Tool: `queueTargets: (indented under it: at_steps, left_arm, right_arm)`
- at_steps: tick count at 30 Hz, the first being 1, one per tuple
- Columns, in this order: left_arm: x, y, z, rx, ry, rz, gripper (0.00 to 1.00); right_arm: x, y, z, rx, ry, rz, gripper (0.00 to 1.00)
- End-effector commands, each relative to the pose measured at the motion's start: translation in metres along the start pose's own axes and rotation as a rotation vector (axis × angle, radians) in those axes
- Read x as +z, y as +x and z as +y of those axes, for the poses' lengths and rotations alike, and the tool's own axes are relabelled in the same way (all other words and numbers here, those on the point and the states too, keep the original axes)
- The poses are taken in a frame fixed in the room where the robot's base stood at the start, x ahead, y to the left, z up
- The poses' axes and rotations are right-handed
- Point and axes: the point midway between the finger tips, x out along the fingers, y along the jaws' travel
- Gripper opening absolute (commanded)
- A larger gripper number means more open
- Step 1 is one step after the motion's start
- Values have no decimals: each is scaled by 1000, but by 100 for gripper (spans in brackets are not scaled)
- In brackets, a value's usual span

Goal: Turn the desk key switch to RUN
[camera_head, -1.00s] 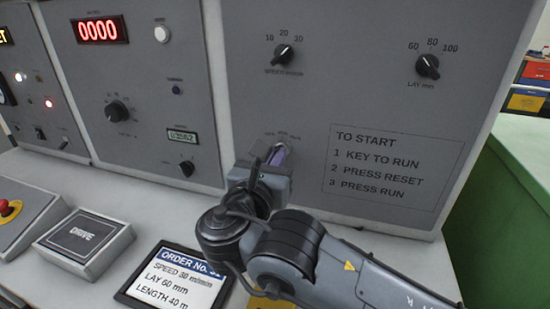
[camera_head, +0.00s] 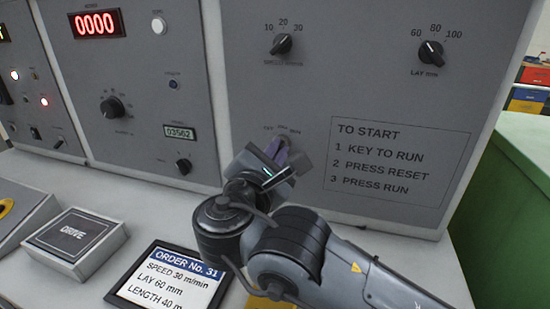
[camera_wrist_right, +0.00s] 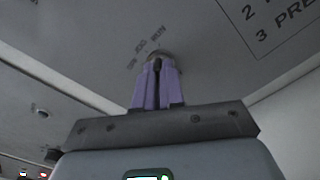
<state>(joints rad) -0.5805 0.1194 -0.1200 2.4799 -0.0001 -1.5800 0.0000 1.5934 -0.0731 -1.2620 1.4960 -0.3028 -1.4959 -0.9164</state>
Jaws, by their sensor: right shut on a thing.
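The key switch (camera_wrist_right: 158,54) is on the grey desk panel, below the speed knob, with small position labels above it. My right gripper (camera_head: 279,150) is at the switch, its purple fingers shut on the key, and it is rolled to one side in the head view. In the right wrist view the fingers (camera_wrist_right: 157,80) are close together around the key, which they mostly hide. The key's exact angle cannot be made out. My left gripper is in neither view.
A speed knob (camera_head: 282,44) and a lay knob (camera_head: 430,53) are higher on the panel. A start instruction label (camera_head: 400,160) is right of the switch. An order tablet (camera_head: 170,277) and a DRIVE box (camera_head: 74,240) are on the desk at the lower left.

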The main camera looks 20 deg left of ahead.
Motion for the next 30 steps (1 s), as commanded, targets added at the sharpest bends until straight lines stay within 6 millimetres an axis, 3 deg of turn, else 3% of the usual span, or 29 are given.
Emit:
queueTargets:
  at_steps: [9, 24, 25, 30]
  left_arm:
    - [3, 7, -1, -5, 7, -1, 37]
    - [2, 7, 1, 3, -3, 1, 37]
    - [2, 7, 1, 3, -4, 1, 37]
    - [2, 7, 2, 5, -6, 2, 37]
  right_arm:
    - [-1, 1, -2, -2, 119, 0, 0]
    - [-1, 1, -2, -3, 143, 0, 0]
    - [-1, 1, -2, -3, 143, 0, 10]
    - [0, 1, -2, -2, 142, 0, 34]
